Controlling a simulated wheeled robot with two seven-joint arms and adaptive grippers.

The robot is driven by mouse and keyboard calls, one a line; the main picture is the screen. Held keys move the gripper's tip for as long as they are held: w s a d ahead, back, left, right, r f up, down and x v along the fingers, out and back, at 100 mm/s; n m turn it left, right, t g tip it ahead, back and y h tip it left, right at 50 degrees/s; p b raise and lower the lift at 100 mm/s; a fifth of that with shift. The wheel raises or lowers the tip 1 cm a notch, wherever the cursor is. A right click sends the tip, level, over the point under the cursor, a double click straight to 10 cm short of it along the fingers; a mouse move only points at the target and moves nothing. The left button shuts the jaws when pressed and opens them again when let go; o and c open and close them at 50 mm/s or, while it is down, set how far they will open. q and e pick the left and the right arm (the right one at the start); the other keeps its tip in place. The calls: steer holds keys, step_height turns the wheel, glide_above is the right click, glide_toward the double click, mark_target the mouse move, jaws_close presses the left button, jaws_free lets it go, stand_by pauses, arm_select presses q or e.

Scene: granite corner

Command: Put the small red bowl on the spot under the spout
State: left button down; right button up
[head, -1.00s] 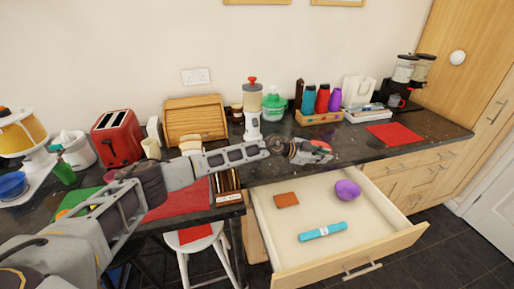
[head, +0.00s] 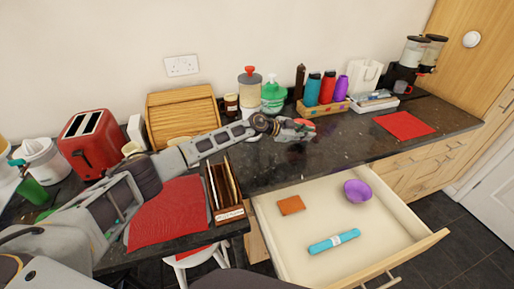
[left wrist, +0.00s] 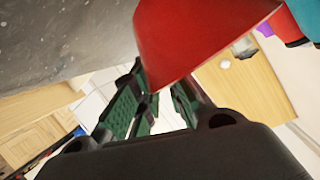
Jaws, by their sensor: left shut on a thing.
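My left gripper (head: 285,127) reaches over the dark counter from the left. It is shut on the small red bowl. Only a little of the bowl (head: 304,122) shows at the fingertips in the head view. In the left wrist view the red bowl (left wrist: 190,35) is large and tilted at the green-padded fingers (left wrist: 138,105). A dispenser with two clear canisters (head: 416,54) stands at the back right of the counter. Its spouts and the spot below them are small and hard to make out. My right gripper is not in view.
Red, blue and purple bottles (head: 327,88) stand in a wooden tray behind the gripper. A red mat (head: 405,125) lies on the right counter. An open drawer (head: 285,250) juts out below, holding a purple bowl (head: 357,191). The counter (head: 345,140) before the bottles is clear.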

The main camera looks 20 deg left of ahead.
arm_select(q)
steer(key=shift+w, duration=0.15)
steer(key=shift+r, duration=0.1)
steer(key=shift+s+a+p, duration=0.15)
steer(key=shift+s+a, duration=1.55)
steer(key=shift+a, duration=0.8)
steer(key=shift+s+a+p, duration=0.1)
steer(key=shift+s+a, duration=1.6)
steer(key=shift+a, duration=0.85)
steer(key=shift+s+a+p, duration=0.15)
steer(key=shift+s+a, duration=1.55)
steer(key=shift+a, duration=0.8)
steer(key=shift+f, duration=1.75)
steer(key=shift+f, duration=0.1)
steer(key=c, duration=1.5)
jaws_free()
